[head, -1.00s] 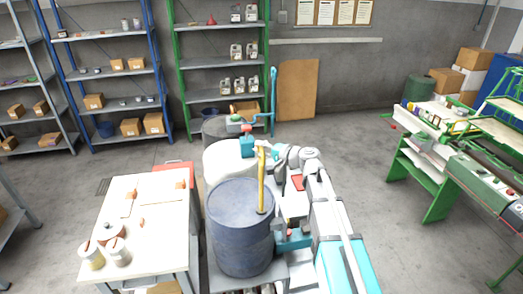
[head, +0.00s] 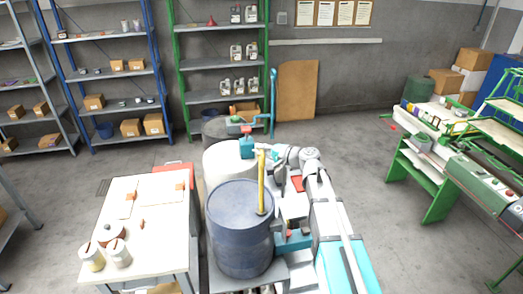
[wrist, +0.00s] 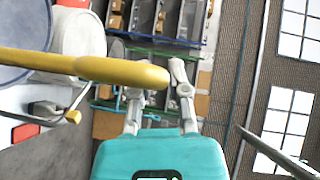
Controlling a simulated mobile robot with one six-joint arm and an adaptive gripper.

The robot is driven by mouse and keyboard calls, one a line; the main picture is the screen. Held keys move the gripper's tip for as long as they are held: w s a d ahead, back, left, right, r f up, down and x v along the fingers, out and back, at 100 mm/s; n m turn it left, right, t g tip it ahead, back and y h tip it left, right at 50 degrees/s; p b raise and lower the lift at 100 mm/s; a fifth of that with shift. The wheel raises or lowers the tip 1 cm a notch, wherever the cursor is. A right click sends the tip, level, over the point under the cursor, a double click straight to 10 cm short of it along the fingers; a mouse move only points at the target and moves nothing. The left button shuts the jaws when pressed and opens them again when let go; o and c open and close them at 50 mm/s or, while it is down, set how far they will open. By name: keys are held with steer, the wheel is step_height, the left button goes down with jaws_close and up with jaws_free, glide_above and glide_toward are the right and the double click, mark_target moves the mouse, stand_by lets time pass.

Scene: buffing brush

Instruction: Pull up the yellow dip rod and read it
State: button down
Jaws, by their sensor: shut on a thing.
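The yellow dip rod (head: 262,185) stands upright at the blue drum (head: 238,240), its lower end at the drum's lid. In the wrist view the rod (wrist: 70,66) runs in from the left and its rounded end lies at my fingertips. My gripper (head: 269,156) reaches the top of the rod from the right. Its grey fingers (wrist: 157,82) are shut on the rod's upper end; the rod partly hides one finger. No marks on the rod are readable. The blue drum also shows at the left of the wrist view (wrist: 22,35).
A white drum (head: 222,162) stands close behind the blue one, with a teal pump-like part by it. A table (head: 160,235) with small pots is at left. A green-framed bench (head: 430,165) is at right. Shelves line the back wall; open floor lies between.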

steer(key=shift+r+p, duration=1.4)
steer(key=shift+r, duration=0.25)
steer(key=c, duration=0.6)
jaws_free()
steer(key=shift+f, duration=0.1)
